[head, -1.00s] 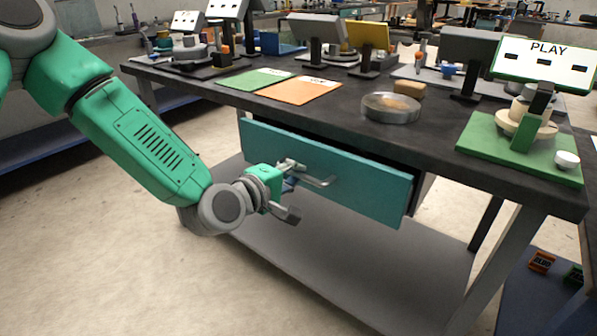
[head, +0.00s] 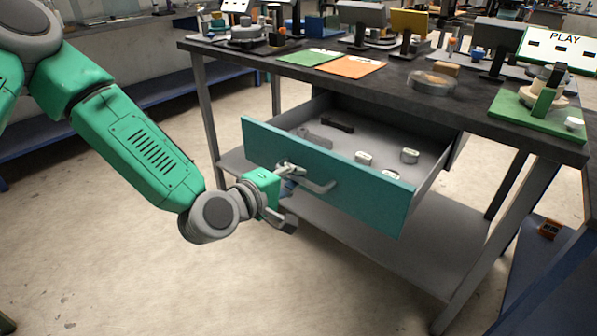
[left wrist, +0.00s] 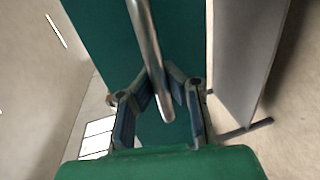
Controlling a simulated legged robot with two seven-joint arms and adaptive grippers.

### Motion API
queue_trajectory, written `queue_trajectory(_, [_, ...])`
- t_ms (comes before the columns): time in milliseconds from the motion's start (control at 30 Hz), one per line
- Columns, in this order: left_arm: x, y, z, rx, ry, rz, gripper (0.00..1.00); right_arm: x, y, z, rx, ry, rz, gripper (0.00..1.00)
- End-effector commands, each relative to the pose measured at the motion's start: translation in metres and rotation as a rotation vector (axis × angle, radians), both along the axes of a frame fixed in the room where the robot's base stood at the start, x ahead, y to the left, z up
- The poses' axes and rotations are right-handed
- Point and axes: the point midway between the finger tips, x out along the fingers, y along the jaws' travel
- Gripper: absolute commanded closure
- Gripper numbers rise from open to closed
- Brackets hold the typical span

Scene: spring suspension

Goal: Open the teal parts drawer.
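The teal parts drawer (head: 325,175) stands well open under the dark-topped workbench, its inside showing in the head view. Its metal bar handle (head: 318,186) is on the front panel. My left gripper (head: 291,180) is at the left part of this handle. In the left wrist view, the fingers of my left gripper (left wrist: 160,86) close in from both sides on the handle bar (left wrist: 146,38), before the teal drawer front (left wrist: 92,28). The exact finger contact is partly hidden. My right gripper is in neither view.
Inside the drawer lie a dark part (head: 338,124), a grey tool-like part (head: 315,138) and several small round parts (head: 409,155). The benchtop holds green (head: 310,58) and orange (head: 352,67) mats and a glass dish (head: 432,83). Open floor lies in front.

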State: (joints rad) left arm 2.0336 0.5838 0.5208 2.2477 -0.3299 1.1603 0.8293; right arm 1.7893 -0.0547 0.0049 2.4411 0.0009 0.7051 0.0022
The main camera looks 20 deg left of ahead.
Motion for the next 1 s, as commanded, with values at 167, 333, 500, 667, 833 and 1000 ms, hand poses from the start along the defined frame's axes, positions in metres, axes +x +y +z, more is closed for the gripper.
queue_trajectory(167, [-0.0057, 0.003, -0.004, 0.003, 0.01, 0.001, 1.0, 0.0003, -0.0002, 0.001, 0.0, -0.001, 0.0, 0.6])
queue_trajectory(333, [-0.0067, 0.0038, -0.0042, 0.002, 0.009, 0.0, 1.0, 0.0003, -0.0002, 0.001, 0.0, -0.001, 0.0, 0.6])
queue_trajectory(500, [-0.0068, 0.004, -0.0044, 0.001, 0.009, 0.0, 1.0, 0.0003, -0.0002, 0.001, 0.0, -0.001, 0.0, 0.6])
queue_trajectory(667, [-0.0067, 0.0039, -0.0041, 0.001, 0.009, 0.0, 0.7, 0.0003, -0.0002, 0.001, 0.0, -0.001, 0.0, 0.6])
queue_trajectory(833, [-0.0064, 0.0037, -0.0022, 0.0, 0.004, 0.0, 0.68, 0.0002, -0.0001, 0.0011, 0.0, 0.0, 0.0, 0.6])
queue_trajectory(1000, [-0.0073, 0.0043, -0.0009, 0.0, 0.002, 0.001, 0.68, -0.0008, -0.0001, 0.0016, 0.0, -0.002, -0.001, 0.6])
